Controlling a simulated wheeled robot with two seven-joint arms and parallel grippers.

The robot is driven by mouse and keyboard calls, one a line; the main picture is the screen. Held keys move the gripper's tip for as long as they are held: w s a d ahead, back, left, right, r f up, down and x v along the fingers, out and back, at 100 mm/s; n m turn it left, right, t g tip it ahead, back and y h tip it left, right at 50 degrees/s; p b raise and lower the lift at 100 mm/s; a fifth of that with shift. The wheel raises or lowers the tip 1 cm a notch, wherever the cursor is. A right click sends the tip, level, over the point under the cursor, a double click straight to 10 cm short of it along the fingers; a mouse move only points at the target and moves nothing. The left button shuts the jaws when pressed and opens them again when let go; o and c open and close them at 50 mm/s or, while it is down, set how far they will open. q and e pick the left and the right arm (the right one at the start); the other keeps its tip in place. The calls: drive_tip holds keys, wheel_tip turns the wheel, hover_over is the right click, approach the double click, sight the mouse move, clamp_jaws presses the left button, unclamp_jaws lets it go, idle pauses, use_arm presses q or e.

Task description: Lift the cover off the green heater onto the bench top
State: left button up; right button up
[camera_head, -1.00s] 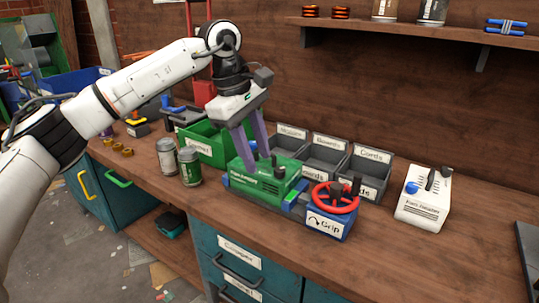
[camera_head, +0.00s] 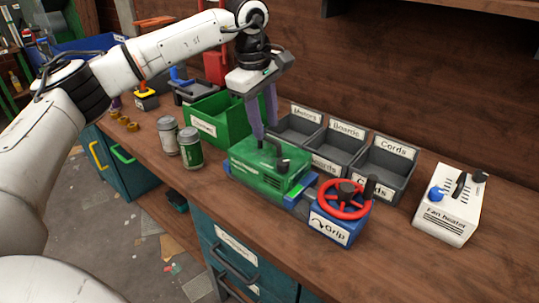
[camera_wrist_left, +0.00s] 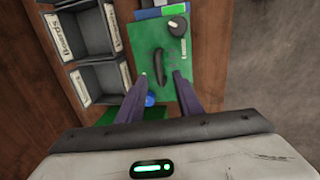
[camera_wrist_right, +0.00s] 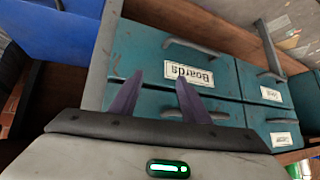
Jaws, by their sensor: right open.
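The green heater (camera_head: 266,168) sits on the blue base of a clamp on the bench top, its cover on. A black handle (camera_wrist_left: 159,67) and a dark knob (camera_wrist_left: 177,25) stand on its top; they also show in the head view. My left gripper (camera_head: 266,131) points down over the heater at its handle end. In the left wrist view its two purple fingers (camera_wrist_left: 158,76) are apart, one on each side of the handle, with nothing held. My right gripper (camera_wrist_right: 160,78) is open and empty, facing teal drawers; it is outside the head view.
Grey bins (camera_head: 387,172) and a green bin (camera_head: 228,121) are behind. Two cans (camera_head: 190,148) stand left, a white fan heater (camera_head: 449,207) right. The front right bench is clear.

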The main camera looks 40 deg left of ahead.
sight(267, 139)
use_arm(q)
drive_tip(key=f, duration=0.3)
drive_tip(key=shift+w+f, duration=0.15)
drive_tip(key=shift+w, duration=0.2)
drive_tip(key=shift+c, duration=0.5)
clamp_jaws()
